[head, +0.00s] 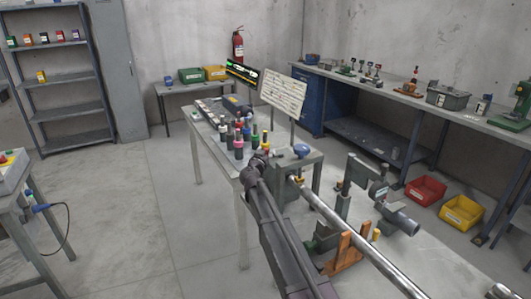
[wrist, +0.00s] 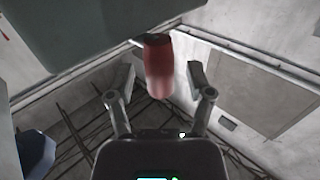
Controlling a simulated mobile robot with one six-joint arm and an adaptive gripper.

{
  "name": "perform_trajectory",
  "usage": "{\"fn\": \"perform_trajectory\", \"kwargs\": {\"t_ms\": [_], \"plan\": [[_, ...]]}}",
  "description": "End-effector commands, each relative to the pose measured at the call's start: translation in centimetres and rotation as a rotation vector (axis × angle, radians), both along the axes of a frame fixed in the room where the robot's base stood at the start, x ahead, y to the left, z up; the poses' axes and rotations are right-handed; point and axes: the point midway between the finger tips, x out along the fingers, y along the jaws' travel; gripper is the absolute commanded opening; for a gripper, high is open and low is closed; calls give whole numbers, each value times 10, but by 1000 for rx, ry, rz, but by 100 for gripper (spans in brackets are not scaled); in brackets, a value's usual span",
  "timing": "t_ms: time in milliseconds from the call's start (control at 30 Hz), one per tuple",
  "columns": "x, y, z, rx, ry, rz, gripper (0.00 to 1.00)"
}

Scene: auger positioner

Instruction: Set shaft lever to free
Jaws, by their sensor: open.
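A red, rounded lever handle (wrist: 158,65) hangs below a dark grey-green body (wrist: 75,30) in the wrist view. My gripper (wrist: 161,82) is open, with one finger on each side of the handle and a gap visible on both sides. How far the handle reaches in between the fingertips is hard to tell. In the head view, my arm runs up to the end of the bench, and my gripper and the red handle cannot be made out there. The long metal shaft (head: 345,228) runs from a grey housing (head: 297,160) toward the lower right. The lever's marked positions do not show.
Several coloured holders (head: 239,143) crowd the bench. An orange support (head: 345,252) stands by the shaft. The floor (head: 180,230) to the left is clear.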

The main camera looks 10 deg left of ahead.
Motion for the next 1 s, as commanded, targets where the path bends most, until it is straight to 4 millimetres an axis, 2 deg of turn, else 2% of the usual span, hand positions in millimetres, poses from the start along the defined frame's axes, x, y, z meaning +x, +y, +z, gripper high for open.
{"fn": "perform_trajectory", "kwargs": {"t_ms": [267,367,500,1000], "plan": [[0,1,0,0,0,1,67],[0,1,0,0,0,1,41],[0,1,0,0,0,1,0],[5,-7,0,-1,0,-33,0]]}}
